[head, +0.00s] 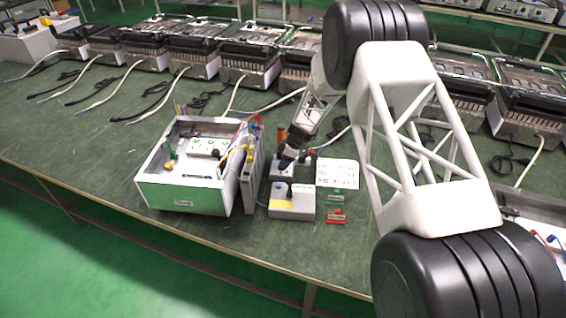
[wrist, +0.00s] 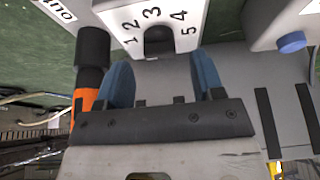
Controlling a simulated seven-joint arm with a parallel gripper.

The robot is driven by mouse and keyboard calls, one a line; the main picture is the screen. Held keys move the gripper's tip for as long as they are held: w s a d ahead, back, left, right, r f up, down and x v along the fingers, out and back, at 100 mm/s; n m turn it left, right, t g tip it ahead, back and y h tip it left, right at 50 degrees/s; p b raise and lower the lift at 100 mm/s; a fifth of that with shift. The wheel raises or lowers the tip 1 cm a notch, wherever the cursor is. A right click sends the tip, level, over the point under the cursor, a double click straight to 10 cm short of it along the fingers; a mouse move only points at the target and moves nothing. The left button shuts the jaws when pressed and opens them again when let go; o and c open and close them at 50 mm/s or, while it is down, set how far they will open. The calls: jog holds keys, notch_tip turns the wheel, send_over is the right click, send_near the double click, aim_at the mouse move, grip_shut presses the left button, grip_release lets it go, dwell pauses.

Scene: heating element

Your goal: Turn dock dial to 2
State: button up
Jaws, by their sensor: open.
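The dock dial is a black knob (wrist: 158,42) on a white plate (wrist: 188,12) printed 1 to 5, at the top middle of the wrist view. The knob's pointer direction cannot be made out. My gripper (wrist: 163,78) has two blue fingers, open and apart with nothing between them. The knob lies just beyond the fingertips, roughly between them in the picture; no contact shows. In the head view my gripper (head: 286,161) is low over the small grey dock (head: 283,172), and the arm and fingers hide the dial there.
An orange-and-black handle (wrist: 92,60) stands close beside the left finger. A blue button (wrist: 291,42) is at the right. An open white case (head: 185,195) stands left of the dock, a grey box (head: 292,205) in front, and a white card (head: 337,174) to the right.

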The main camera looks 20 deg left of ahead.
jog(key=shift+x, duration=1)
jog(key=c, duration=0.9)
jog(key=shift+c, duration=0.2)
jog(key=shift+s+m, duration=0.1)
jog(key=shift+m, duration=0.4)
jog(key=m+t, duration=0.1)
jog(key=m, duration=0.2)
jog(key=shift+s+m+t, duration=0.1)
jog(key=shift+m+t, duration=0.2)
jog(key=shift+a+m+t, duration=0.1)
jog(key=shift+m+t, duration=0.7)
jog(key=shift+m, duration=1.2)
